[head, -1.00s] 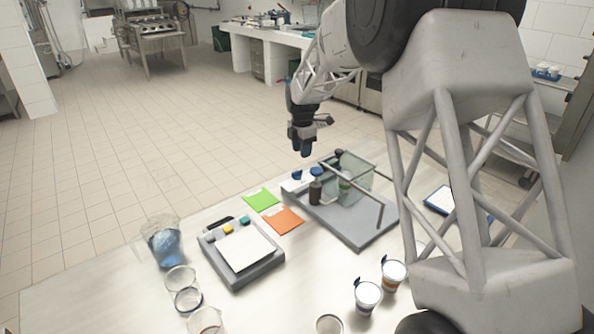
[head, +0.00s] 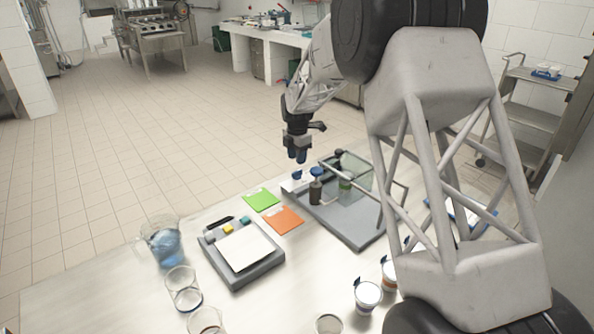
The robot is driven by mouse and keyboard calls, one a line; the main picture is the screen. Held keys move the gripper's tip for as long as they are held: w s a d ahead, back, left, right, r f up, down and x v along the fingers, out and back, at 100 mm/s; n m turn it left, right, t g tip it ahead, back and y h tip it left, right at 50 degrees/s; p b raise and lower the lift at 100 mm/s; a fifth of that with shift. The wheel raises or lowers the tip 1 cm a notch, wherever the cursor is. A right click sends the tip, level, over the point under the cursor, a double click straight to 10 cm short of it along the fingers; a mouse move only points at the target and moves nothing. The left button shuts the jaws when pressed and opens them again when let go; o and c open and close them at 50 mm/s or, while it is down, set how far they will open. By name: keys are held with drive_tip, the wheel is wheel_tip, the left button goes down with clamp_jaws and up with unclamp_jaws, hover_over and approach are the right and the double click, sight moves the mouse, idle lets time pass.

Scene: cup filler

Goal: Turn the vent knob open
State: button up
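The cup filler is a machine on a grey base plate (head: 362,233) with clear panels, a metal bar and a dark bottle-like part (head: 316,192). At its left back corner is a small white box (head: 291,186) with two blue knobs, a left one (head: 297,175) and a right one (head: 317,171). I cannot tell which is the vent knob. My gripper (head: 297,157) points down, just above and behind the left blue knob, and appears apart from it. Its dark blue fingertips look close together and nothing shows between them. The picture is too small to tell the finger gap.
A green card (head: 262,199) and an orange card (head: 284,220) lie left of the machine. A scale (head: 243,250), a jug (head: 163,241) and clear cups (head: 183,290) stand further left. A filled cup (head: 367,296) stands in front. My arm hides part of the table's right side.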

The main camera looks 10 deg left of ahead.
sight(297, 171)
drive_tip(key=shift+f, duration=2.95)
clamp_jaws()
